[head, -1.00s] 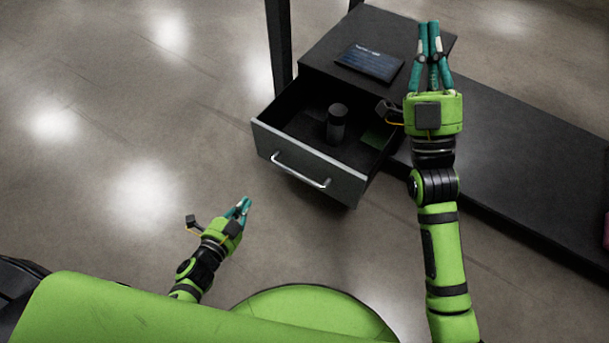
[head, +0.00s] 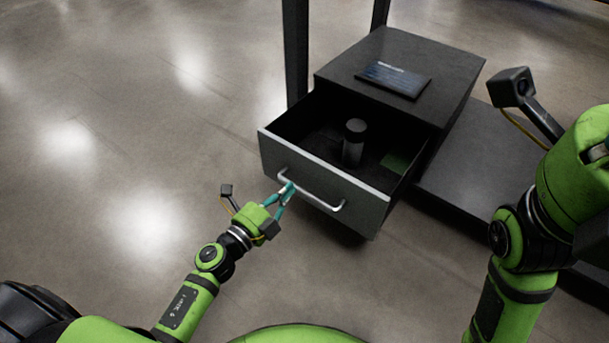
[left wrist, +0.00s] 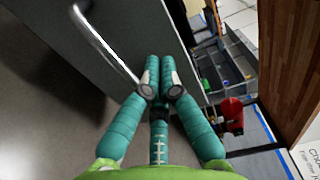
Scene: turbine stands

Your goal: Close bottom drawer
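The dark drawer (head: 370,198) is pulled out of a low black cabinet (head: 440,70), and its grey front carries a silver bar handle (head: 320,199). No other drawer shows. My left gripper (head: 288,188) is at the left part of the handle, its teal fingers drawn together at the tips. In the left wrist view, the shut fingers (left wrist: 160,72) lie beside the handle (left wrist: 105,45) and overlap its lower end; I see no bar gripped between them, and cannot tell whether they touch the drawer front.
A dark cylinder (head: 354,142) and a green flat piece (head: 396,163) are inside the drawer. A dark tablet-like panel (head: 393,79) lies on the cabinet top. A low black platform (head: 480,185) extends right. The floor left of the drawer is clear.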

